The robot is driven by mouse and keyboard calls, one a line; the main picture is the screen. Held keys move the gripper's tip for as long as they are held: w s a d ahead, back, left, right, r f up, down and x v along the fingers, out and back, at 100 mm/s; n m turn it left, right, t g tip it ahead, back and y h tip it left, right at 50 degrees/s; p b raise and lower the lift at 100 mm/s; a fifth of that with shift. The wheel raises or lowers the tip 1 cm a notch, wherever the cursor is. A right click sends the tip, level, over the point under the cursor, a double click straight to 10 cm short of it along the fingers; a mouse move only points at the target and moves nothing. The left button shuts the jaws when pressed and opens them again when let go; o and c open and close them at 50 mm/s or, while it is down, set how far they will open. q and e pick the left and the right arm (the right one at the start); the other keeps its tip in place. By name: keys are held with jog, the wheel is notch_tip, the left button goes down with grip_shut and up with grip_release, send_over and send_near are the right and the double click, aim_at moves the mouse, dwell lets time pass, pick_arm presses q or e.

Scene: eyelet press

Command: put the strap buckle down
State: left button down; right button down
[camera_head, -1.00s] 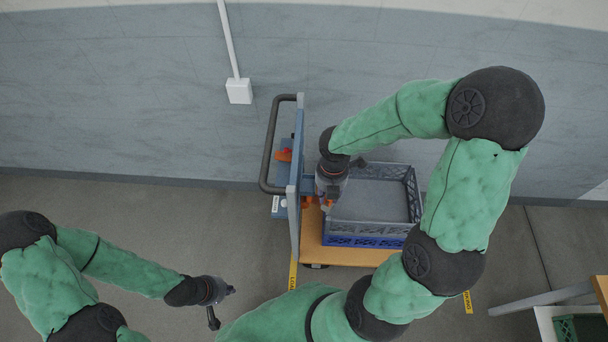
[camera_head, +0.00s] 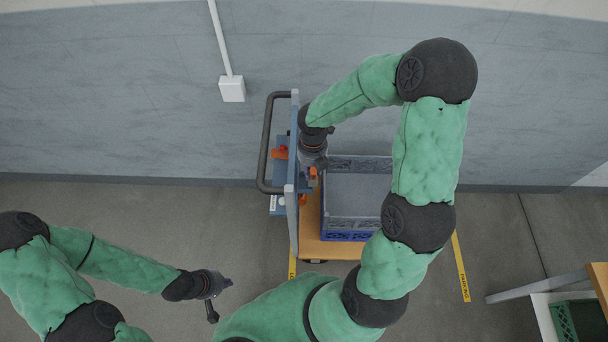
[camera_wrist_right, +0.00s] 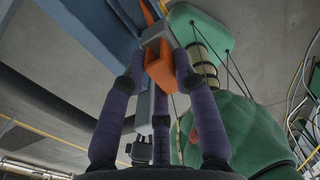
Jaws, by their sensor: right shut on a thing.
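The strap buckle (camera_wrist_right: 158,68), an orange piece with a grey part at its top, is between the purple-grey fingers of my right gripper (camera_wrist_right: 158,78) in the right wrist view. The fingers are shut on it. In the head view my right gripper (camera_head: 314,167) is beside the upright blue-grey panel of the trolley, at the left end of the crate. There the buckle is small and mostly hidden, so I cannot tell whether it touches anything. My left gripper (camera_head: 217,296) is over the floor at the lower left, fingers spread, with nothing visible between them.
The trolley (camera_head: 312,240) has a dark push handle (camera_head: 266,140) and an upright panel (camera_head: 293,212). A grey-blue crate (camera_head: 345,230) stands on its deck, partly behind my right arm. A table corner (camera_head: 597,275) and a green crate (camera_head: 580,320) are at lower right. Floor left of the trolley is clear.

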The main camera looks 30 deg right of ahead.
jog(key=shift+w+a+f+b, duration=0.1)
jog(key=shift+w+f+b, duration=0.45)
jog(key=shift+f, duration=0.85)
jog(key=shift+w+d+f+b, duration=0.1)
jog(key=shift+w+f+b, duration=0.1)
jog(key=shift+w+f, duration=0.95)
jog(key=shift+w+a+f+b, duration=0.1)
jog(key=shift+w+f+b, duration=0.3)
jog(key=shift+f, duration=1.25)
jog(key=shift+f, duration=0.15)
jog(key=c, duration=1)
grip_release()
jog(key=shift+o, duration=0.2)
notch_tip(320, 180, up, 12)
jog(key=p, duration=0.3)
jog(key=shift+r, duration=0.2)
